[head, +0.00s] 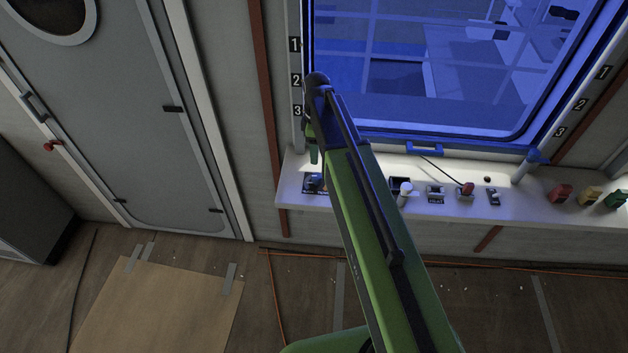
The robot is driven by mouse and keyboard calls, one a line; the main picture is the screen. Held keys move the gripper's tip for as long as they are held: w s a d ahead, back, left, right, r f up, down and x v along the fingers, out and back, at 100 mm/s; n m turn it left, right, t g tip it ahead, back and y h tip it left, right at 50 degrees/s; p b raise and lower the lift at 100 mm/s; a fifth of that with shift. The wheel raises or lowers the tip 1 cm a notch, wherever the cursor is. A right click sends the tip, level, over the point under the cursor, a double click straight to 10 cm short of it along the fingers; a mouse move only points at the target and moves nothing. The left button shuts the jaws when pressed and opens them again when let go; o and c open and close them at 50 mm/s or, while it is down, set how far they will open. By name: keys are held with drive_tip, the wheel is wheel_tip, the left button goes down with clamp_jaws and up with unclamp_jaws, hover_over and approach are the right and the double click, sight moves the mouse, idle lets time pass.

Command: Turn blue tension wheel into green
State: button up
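My green arm reaches up across the middle of the head view to the left end of a white sill under the window. My gripper (313,152) points down there, above a small dark panel (309,191). A small blue part (314,181), which may be the tension wheel, shows on this panel just below the gripper. The gripper and arm hide part of it. I cannot make out a green mark on the panel. The fingers are too small and overlapped to show whether they are open or shut. I cannot tell whether they touch the blue part.
The window has a blue handle (424,149). A grey door (130,120) stands left. A brown sheet (155,310) lies on the floor.

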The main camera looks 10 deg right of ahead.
sight(316, 175)
wheel_tip(316, 175, down, 12)
drive_tip(key=b, duration=1)
drive_tip(key=shift+f+b, duration=0.2)
drive_tip(key=shift+b, duration=0.15)
drive_tip(key=shift+r, duration=0.1)
